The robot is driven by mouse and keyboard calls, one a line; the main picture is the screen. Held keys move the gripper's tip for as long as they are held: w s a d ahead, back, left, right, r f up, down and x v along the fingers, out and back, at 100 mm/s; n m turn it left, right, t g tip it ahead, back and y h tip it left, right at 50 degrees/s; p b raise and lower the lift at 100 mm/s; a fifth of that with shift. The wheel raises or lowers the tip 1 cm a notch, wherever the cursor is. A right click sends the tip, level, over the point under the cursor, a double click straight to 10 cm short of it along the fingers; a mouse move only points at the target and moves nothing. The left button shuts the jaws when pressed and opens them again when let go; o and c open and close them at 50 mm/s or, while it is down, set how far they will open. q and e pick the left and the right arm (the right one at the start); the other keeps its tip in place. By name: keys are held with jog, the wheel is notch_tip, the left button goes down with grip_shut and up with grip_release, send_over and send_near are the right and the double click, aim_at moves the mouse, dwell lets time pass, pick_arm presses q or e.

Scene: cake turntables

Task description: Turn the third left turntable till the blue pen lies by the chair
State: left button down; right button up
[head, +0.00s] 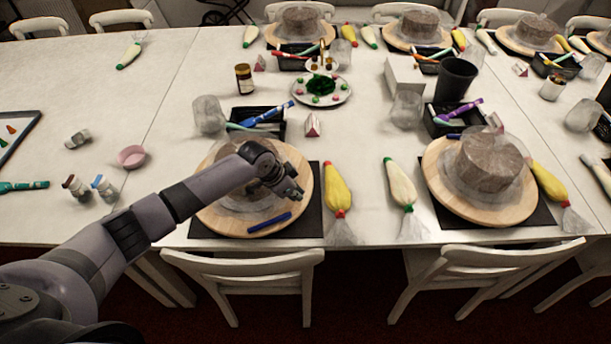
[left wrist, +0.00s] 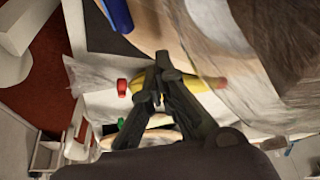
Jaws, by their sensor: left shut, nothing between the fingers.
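The wooden turntable (head: 222,216) stands on a dark mat at the table's front edge, with a cake under clear wrap mostly hidden by my left arm. The blue pen (head: 269,224) lies on its front rim, on the side facing the white chair (head: 243,262). The pen also shows at the top of the left wrist view (left wrist: 117,14). My left gripper (head: 294,194) is shut and empty over the turntable's right side, apart from the pen. Its closed fingertips (left wrist: 160,72) show in the wrist view; contact with the rim cannot be told. My right gripper is out of view.
A yellow piping bag (head: 338,190) lies just right of the turntable, and a white one (head: 400,185) farther right. A second turntable (head: 450,199) with a wrapped cake stands beyond. A black tray (head: 270,128) with tools sits behind.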

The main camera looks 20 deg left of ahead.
aim_at(285, 213)
pick_arm(q)
jog(key=shift+f+b, duration=0.7)
jog(key=shift+f, duration=0.45)
jog(key=shift+s+a+r+p, duration=0.1)
jog(key=shift+s+a+p, duration=0.1)
jog(key=shift+s+p, duration=0.3)
jog(key=shift+s+a+r+p, duration=0.1)
jog(key=shift+s+a+p, duration=0.05)
jog(key=shift+s+p, duration=0.35)
jog(key=shift+s+a+f+p, duration=0.15)
jog(key=shift+s+a+p, duration=0.2)
jog(key=shift+s+p, duration=0.25)
jog(key=shift+s+a, duration=0.1)
jog(key=shift+s+a+p, duration=0.45)
jog(key=shift+s+p, duration=0.25)
jog(key=shift+r+p, duration=1.25)
jog(key=shift+r, duration=0.2)
